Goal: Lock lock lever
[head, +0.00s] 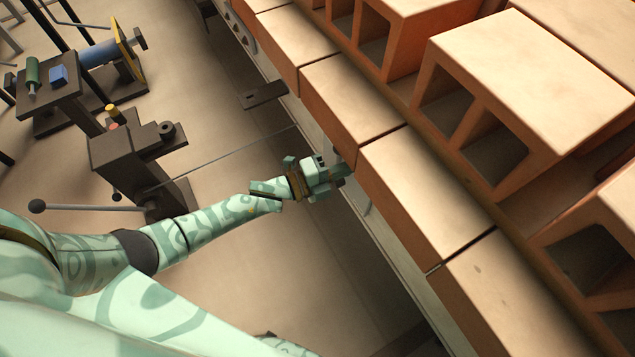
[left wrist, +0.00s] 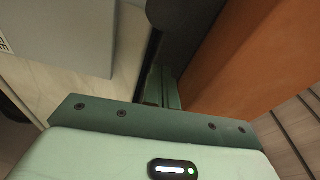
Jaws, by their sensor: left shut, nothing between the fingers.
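My left gripper (head: 343,169) reaches in from the left to the side of the brick row, just below the brick edge. In the left wrist view its two green fingers (left wrist: 163,88) are close together with nothing between them. A dark rounded part (left wrist: 185,14) shows beyond the fingertips; I cannot tell whether it is the lock lever or whether the fingers touch it. In the head view the spot at the fingertips is partly hidden by the gripper and bricks, and no lock lever can be made out there. My right gripper is not in view.
Hollow orange bricks (head: 540,75) stand above a row of brick blocks (head: 420,195) on the right. An orange brick face (left wrist: 255,50) is close beside the fingers. A dark machine (head: 130,150) with a ball-ended handle (head: 37,206) stands left. Open floor (head: 225,125) lies between.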

